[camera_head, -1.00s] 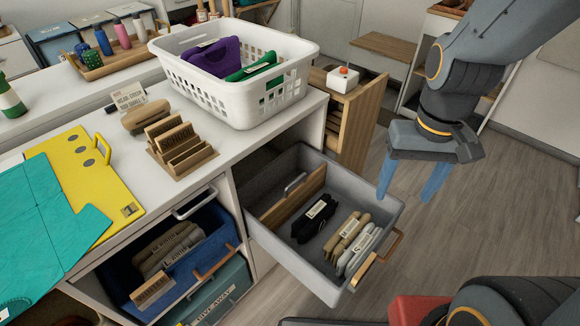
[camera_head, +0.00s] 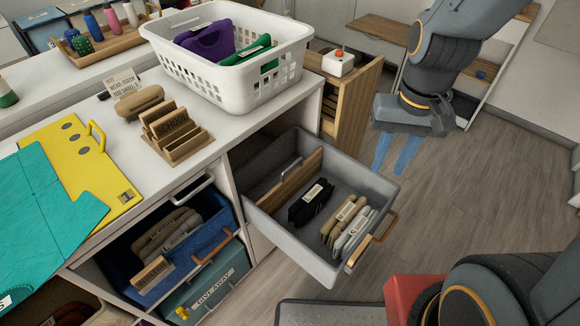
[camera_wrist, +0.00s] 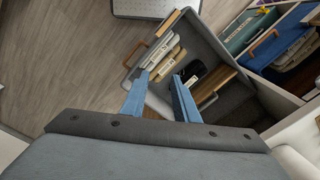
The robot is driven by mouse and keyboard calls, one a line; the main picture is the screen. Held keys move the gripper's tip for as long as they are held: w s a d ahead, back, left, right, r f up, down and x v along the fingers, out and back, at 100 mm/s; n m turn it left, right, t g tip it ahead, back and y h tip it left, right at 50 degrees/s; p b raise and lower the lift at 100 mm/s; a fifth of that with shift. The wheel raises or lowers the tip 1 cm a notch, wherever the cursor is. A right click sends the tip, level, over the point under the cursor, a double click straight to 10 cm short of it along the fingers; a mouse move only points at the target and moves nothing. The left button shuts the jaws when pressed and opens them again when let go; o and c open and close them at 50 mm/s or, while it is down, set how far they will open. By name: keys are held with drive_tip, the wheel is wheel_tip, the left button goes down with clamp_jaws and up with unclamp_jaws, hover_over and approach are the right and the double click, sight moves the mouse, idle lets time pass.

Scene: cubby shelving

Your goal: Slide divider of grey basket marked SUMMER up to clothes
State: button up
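The grey basket (camera_head: 385,188) is pulled out of the shelving like a drawer, its front label not readable here. Inside it a wooden divider (camera_head: 287,183) with a metal handle stands toward the shelf end. Folded clothes stand toward the front: a black bundle (camera_head: 311,203), tan ones (camera_head: 345,218) and pale grey ones (camera_head: 356,233). A floor gap shows between divider and black bundle. My gripper (camera_head: 392,166) is open and empty, fingers down, above and behind the basket's right side in the head view. In the wrist view the open fingers (camera_wrist: 160,78) overlap the basket, with the divider (camera_wrist: 217,85) right of them.
A white laundry basket (camera_head: 235,95) and a wooden sorter (camera_head: 175,137) stand on the counter above. A blue basket (camera_head: 205,275) sits in the shelf left of the grey one. A wooden pull-out (camera_head: 357,110) stands behind. Floor to the right is open.

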drive_tip(key=w+a+f+m+p, duration=0.1)
drive_tip(key=w+a+f+m, duration=0.3)
drive_tip(key=w+a, duration=0.6)
drive_tip(key=m+t+y+p, duration=0.1)
drive_tip(key=m+p, duration=0.1)
drive_tip(key=m, duration=0.1)
approach(295, 162)
drive_tip(key=shift+w+a+f, duration=0.1)
drive_tip(key=shift+a+f, duration=0.05)
drive_tip(key=shift+f, duration=1.05)
drive_tip(key=shift+w+a+f, duration=0.1)
drive_tip(key=shift+a+f, duration=0.05)
drive_tip(key=shift+f, duration=1.05)
drive_tip(key=shift+w+a+f, duration=0.1)
drive_tip(key=shift+a+f, duration=0.05)
drive_tip(key=shift+f, duration=1.1)
drive_tip(key=shift+c, duration=0.4)
clamp_jaws()
